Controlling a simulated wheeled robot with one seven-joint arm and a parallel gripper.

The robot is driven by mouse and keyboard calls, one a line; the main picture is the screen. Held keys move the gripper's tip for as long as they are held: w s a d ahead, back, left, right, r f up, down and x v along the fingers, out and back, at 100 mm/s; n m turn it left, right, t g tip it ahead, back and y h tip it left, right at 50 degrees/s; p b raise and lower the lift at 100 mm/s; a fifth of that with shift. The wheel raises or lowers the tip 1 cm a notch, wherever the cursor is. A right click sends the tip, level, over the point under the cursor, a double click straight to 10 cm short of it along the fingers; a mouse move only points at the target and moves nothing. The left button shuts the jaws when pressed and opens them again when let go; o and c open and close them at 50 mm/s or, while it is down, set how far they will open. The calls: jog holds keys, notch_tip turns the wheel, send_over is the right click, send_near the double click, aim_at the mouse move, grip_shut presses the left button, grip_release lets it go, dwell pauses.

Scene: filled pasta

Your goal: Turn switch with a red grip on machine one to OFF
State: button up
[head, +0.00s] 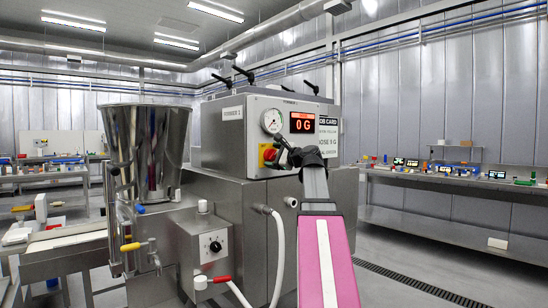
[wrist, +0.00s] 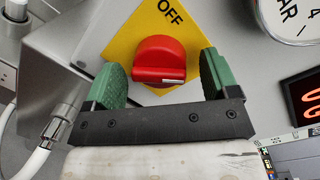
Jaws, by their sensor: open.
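The switch's red grip (wrist: 160,58) sits on a yellow plate (wrist: 125,42) marked OFF at its top in the wrist view. A white mark lies on the grip's lower right and does not line up with the OFF word. The red grip also shows in the head view (head: 269,154), on the front of the machine labelled FORMER 1 (head: 232,140). My gripper (wrist: 163,64) is open, with a green pad on either side of the grip and visible gaps to both. In the head view my gripper (head: 299,157) is dark and just right of the switch.
A round gauge (head: 272,121) and a red display (head: 302,122) reading 0 G are above and right of the switch. A steel hopper (head: 147,150) and a control box with a black knob (head: 212,244) stand to the left. White hoses (head: 279,250) hang below.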

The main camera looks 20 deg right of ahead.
jog(key=c, duration=0.9)
jog(key=shift+n, duration=0.3)
jog(key=n, duration=0.3)
jog(key=shift+n, duration=0.3)
jog(key=n, duration=0.4)
jog(key=shift+a+g+h, duration=0.1)
jog(key=shift+g+h, duration=0.2)
jog(key=shift+g, duration=0.1)
jog(key=n, duration=0.4)
jog(key=shift+h, duration=0.3)
jog(key=shift+n+h, duration=0.4)
jog(key=shift+n, duration=1.7)
